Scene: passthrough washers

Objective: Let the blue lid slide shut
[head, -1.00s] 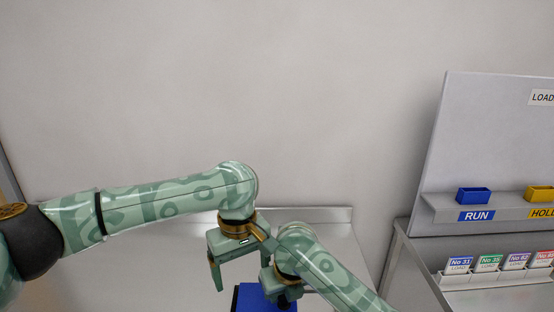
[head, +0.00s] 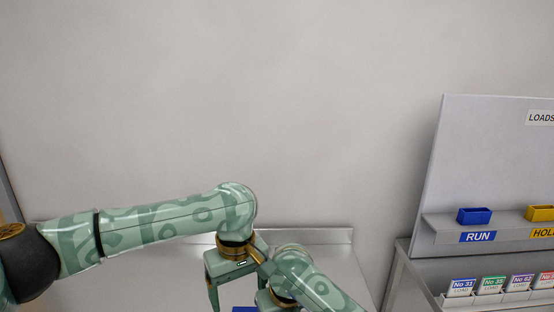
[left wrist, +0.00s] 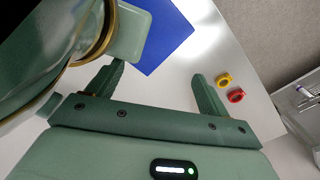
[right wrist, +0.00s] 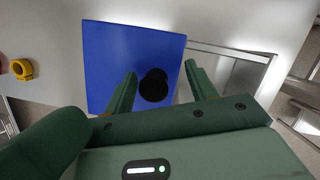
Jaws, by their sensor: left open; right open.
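The blue lid (right wrist: 108,50) is a flat square panel with a round black knob (right wrist: 153,86) in the right wrist view. My right gripper (right wrist: 162,70) is open, with its fingers on either side of the knob; I cannot tell whether they touch it. The lid also shows in the left wrist view (left wrist: 165,36), partly covered by my right arm. My left gripper (left wrist: 158,74) is open and empty beside the lid. In the head view only a sliver of the lid (head: 244,309) shows at the bottom edge, below my left gripper (head: 234,284).
A metal-framed grey rectangle (right wrist: 262,66) lies beside the lid. A yellow ring (left wrist: 225,80) and a red ring (left wrist: 236,96) sit on the pale surface. At the right stand a board with a shelf (head: 432,222), a blue bin (head: 474,216) and several load cards (head: 461,287).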

